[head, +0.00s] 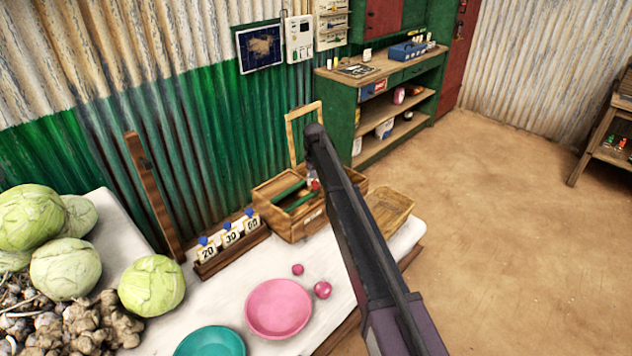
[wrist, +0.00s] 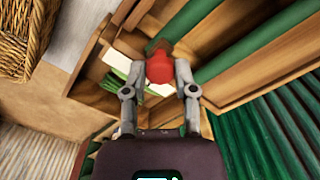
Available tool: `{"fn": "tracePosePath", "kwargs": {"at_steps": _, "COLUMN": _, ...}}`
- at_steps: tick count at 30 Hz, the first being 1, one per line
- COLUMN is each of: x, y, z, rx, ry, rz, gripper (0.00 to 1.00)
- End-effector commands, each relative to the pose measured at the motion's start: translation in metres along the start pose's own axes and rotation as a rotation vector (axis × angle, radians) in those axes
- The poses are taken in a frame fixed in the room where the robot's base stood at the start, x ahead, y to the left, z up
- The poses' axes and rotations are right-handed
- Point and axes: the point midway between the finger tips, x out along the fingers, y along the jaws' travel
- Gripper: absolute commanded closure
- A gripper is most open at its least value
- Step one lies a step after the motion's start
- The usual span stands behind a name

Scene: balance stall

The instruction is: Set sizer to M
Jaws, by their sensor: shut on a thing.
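The sizer appears to be the wooden box (head: 279,229) with green bars (head: 289,192), standing at the back of the white table; it also fills much of the wrist view (wrist: 270,88). A red knob (wrist: 160,67) sits on a brown mount at its inner part, and a bit of red shows in the head view (head: 315,184). My gripper (wrist: 160,80) is shut on the red knob, one finger on each side. In the head view my arm hides much of the box's right side. I cannot read any size letters or tell the setting.
A wicker basket (head: 390,208) stands right of the box, close to it. Number cards (head: 231,237) stand in a wooden holder to its left. A pink plate (head: 278,309), a teal plate (head: 210,342), two pink balls (head: 322,290) and cabbages (head: 152,286) are nearer.

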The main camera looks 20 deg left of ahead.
Motion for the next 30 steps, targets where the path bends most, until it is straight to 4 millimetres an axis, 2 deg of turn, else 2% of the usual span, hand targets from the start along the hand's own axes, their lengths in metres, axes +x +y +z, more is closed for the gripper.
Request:
{"fn": "tracePosePath", "kwargs": {"at_steps": 2, "x": 0.0, "y": -0.0048, "z": -0.0052, "rx": -0.001, "ry": 0.0, "rz": -0.002, "gripper": 1.0}}
{"fn": "tracePosePath", "kwargs": {"at_steps": 10, "x": 0.0001, "y": -0.0053, "z": -0.0047, "rx": 0.0, "ry": 0.0, "rz": -0.002, "gripper": 1.0}}
{"fn": "tracePosePath", "kwargs": {"at_steps": 11, "x": 0.0001, "y": -0.0054, "z": -0.0046, "rx": -0.001, "ry": 0.0, "rz": -0.002, "gripper": 0.58}}
{"fn": "tracePosePath", "kwargs": {"at_steps": 12, "x": 0.0001, "y": -0.0053, "z": -0.0046, "rx": -0.001, "ry": 0.0, "rz": -0.002, "gripper": 0.46}}
{"fn": "tracePosePath", "kwargs": {"at_steps": 14, "x": 0.0001, "y": -0.0053, "z": -0.0046, "rx": -0.001, "ry": 0.0, "rz": -0.002, "gripper": 0.3}}
{"fn": "tracePosePath", "kwargs": {"at_steps": 30, "x": 0.0, "y": -0.0027, "z": -0.0018, "rx": -0.001, "ry": 0.001, "rz": -0.001, "gripper": 0.3}}
